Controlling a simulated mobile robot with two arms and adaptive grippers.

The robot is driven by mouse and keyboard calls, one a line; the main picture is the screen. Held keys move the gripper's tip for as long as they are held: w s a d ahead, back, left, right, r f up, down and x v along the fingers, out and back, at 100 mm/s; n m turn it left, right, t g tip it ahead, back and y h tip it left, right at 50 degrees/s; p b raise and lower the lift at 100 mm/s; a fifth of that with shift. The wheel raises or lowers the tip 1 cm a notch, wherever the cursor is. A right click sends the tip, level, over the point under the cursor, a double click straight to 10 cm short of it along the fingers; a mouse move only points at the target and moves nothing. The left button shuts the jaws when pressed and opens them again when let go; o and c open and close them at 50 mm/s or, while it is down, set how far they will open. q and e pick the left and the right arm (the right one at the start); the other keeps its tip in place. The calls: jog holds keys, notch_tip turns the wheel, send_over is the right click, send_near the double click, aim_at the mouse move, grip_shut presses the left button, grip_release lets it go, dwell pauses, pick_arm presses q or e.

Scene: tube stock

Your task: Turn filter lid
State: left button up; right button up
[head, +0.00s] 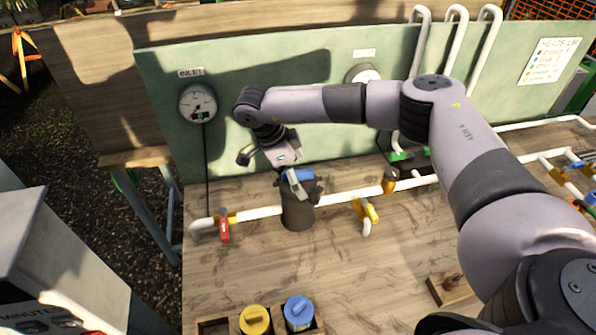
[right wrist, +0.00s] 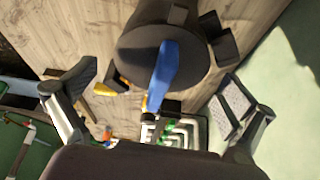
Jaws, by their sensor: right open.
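The filter is a dark grey upright cylinder (head: 298,213) in the white pipe line on the wooden bench. Its dark round lid (right wrist: 138,50) carries a blue bar handle (right wrist: 163,72), which also shows in the head view (head: 298,175). My right gripper (head: 268,169) hangs just above and to the left of the lid, fingers spread. In the right wrist view its fingers stand wide apart on either side of the blue handle, with no contact visible. The gripper partly hides the lid in the head view. My left gripper is not in view.
A red-handled valve (head: 224,227) and a yellow-handled valve (head: 369,210) flank the filter. The inlet gauge (head: 198,104) is on the green back panel (head: 165,75). Yellow (head: 255,319) and blue (head: 298,312) lidded containers stand at the front. The bench between is clear.

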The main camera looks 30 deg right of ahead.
jog(key=shift+c, duration=0.4)
jog(key=c, duration=1.1)
jog(key=shift+f+m+g+b, duration=0.15)
jog(key=shift+m+g+b, duration=0.25)
jog(key=shift+m, duration=0.6)
jog(key=shift+c, duration=0.2)
jog(key=m+y, duration=0.1)
jog(key=m, duration=0.1)
jog(key=shift+m+g, duration=0.4)
jog(key=m+g+y, duration=0.1)
jog(key=m, duration=0.3)
jog(key=o, duration=1.2)
